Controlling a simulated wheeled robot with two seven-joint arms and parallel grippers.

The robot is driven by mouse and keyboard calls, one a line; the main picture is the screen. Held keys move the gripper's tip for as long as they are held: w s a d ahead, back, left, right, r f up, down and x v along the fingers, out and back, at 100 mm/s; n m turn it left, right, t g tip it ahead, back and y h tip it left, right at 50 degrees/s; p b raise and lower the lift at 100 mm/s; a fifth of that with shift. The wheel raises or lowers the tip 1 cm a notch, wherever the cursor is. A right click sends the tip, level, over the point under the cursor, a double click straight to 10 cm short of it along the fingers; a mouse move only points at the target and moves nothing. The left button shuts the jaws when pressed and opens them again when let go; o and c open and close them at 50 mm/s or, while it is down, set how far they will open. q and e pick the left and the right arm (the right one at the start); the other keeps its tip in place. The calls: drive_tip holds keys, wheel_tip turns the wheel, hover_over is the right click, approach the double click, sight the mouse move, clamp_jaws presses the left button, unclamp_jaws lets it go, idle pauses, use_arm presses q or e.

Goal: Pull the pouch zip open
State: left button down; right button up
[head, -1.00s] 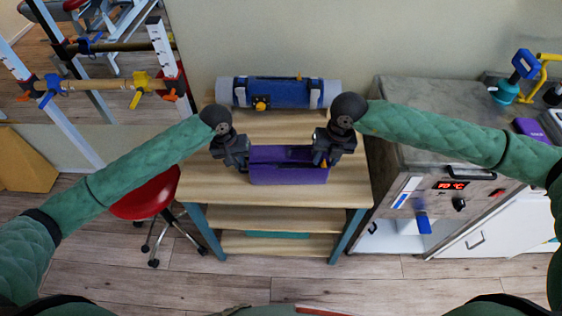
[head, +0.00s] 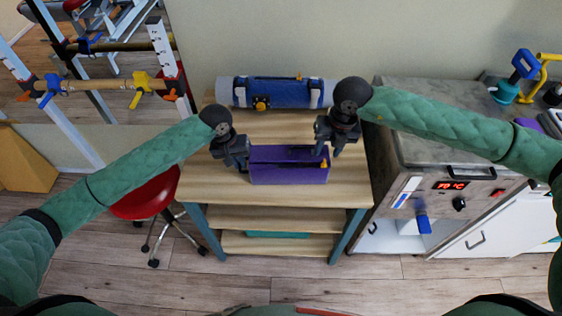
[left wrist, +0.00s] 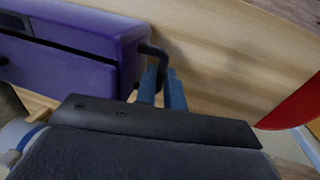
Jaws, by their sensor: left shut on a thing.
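The purple pouch (head: 285,172) lies on the upper top of the wooden table, with a dark line along its upper side. An orange zip pull (head: 325,163) shows at its right end. My left gripper (head: 243,163) is at the pouch's left end. In the left wrist view, the blue fingers of my left gripper (left wrist: 162,85) are shut on the dark loop (left wrist: 152,50) at the end of the pouch (left wrist: 75,45). My right gripper (head: 329,152) is above the right end, apart from the pouch, and looks open and empty.
A blue and grey roll (head: 285,92) lies behind the pouch on the wooden table (head: 220,188). A red stool (head: 145,197) stands left of the table. A grey cabinet (head: 435,150) with a display stands close on the right.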

drive_tip(key=shift+r, duration=1.8)
use_arm(q)
drive_tip(key=c, duration=1.5)
unclamp_jaws()
drive_tip(key=shift+r, duration=0.15)
use_arm(e)
drive_tip(key=shift+r, duration=0.15)
